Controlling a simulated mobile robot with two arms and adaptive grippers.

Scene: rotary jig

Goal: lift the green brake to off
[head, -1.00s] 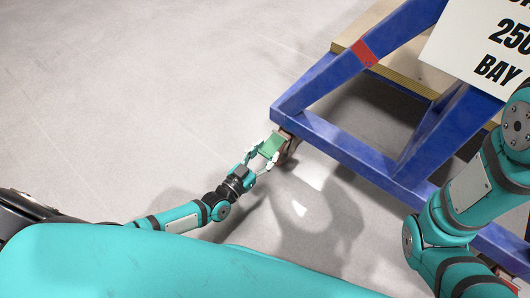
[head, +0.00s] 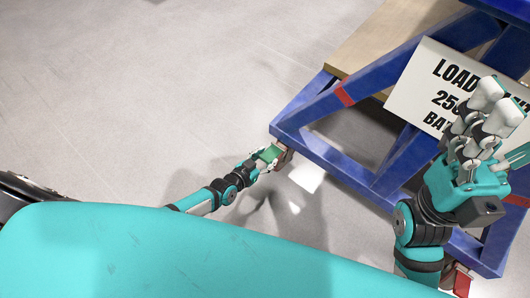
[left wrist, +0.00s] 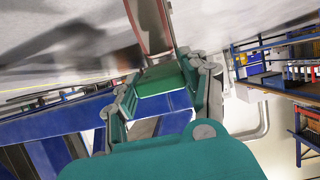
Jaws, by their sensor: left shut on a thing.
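The green brake (head: 270,153) is a small flat pedal at the near left corner of the blue frame, beside a reddish-brown caster (head: 284,157). My left gripper (head: 265,158) is shut on the green brake, low by the floor. In the left wrist view the green brake (left wrist: 160,79) lies between the two fingers, with part of the caster (left wrist: 150,25) just beyond it. My right gripper (head: 490,112) is raised over the right side of the frame, in front of the sign. I cannot tell whether it is open or shut.
The blue frame (head: 335,158) has a red band (head: 345,94), a wooden board (head: 385,45) and a white sign (head: 412,92) with black lettering. Another red caster (head: 456,279) stands at the lower right. The grey floor to the left is clear.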

